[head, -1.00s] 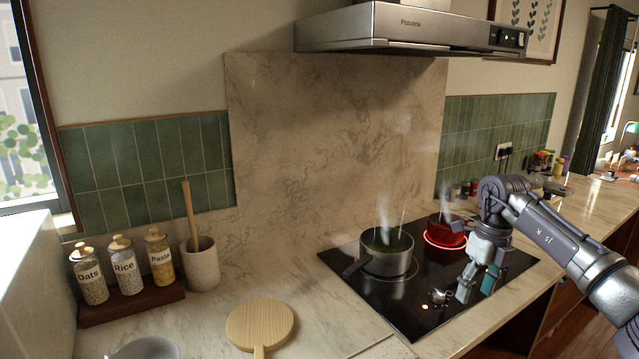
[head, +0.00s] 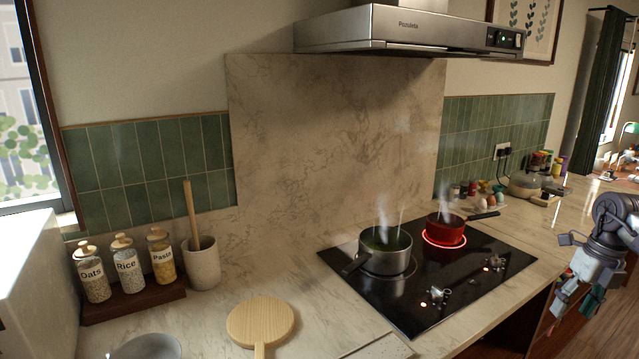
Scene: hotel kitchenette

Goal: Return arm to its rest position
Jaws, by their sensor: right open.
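My right gripper (head: 577,300) is at the right edge of the head view, off the front of the counter, pointing down. It is open and holds nothing. Most of the right arm is outside the picture. The gripper is clear of the black cooktop (head: 420,322), which lies to its left. My left gripper is not in view.
A steaming steel pot (head: 386,262) and a steaming red pan (head: 446,230) stand on the cooktop; a ring under the red pan glows red. A round wooden board (head: 260,322) and labelled jars (head: 128,270) are at left. A range hood (head: 410,32) hangs above.

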